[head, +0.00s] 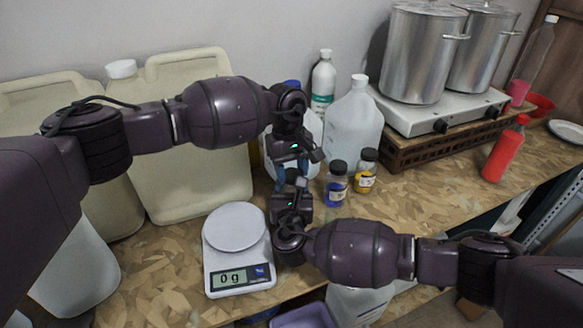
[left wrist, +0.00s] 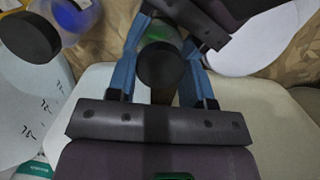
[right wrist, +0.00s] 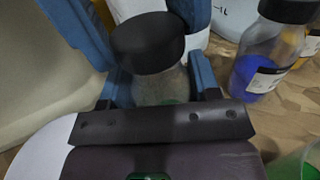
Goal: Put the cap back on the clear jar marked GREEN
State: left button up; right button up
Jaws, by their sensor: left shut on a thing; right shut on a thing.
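The clear jar (right wrist: 160,88) with a little green in it stands between the blue fingers of my right gripper (right wrist: 160,92). The black cap (right wrist: 148,42) is at the jar's mouth; I cannot tell if it is fully seated. In the left wrist view the cap (left wrist: 160,65) is between the blue fingers of my left gripper (left wrist: 160,68), with green (left wrist: 163,33) below it. In the head view my left gripper (head: 291,168) is directly above my right gripper (head: 292,186), both shut, and they hide most of the jar. No label is readable.
A blue jar (head: 336,187) and a yellow jar (head: 364,172), both black-capped, stand just right. A translucent thing with green (right wrist: 300,165) is at the lower right. The scale (head: 236,258) reads 0 g at the left. Large canisters (head: 195,150) stand behind. Free counter lies at the right.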

pick_arm(q)
jog(key=shift+f, duration=0.15)
jog(key=m+y, duration=0.1)
jog(key=m, duration=0.5)
jog(key=shift+d+m, duration=0.1)
jog(key=shift+m, duration=0.2)
jog(key=m, duration=0.6)
jog(key=shift+y, duration=0.4)
jog(key=o, duration=0.9)
jog(key=shift+r, duration=2.25)
jog(key=shift+c, duration=0.4)
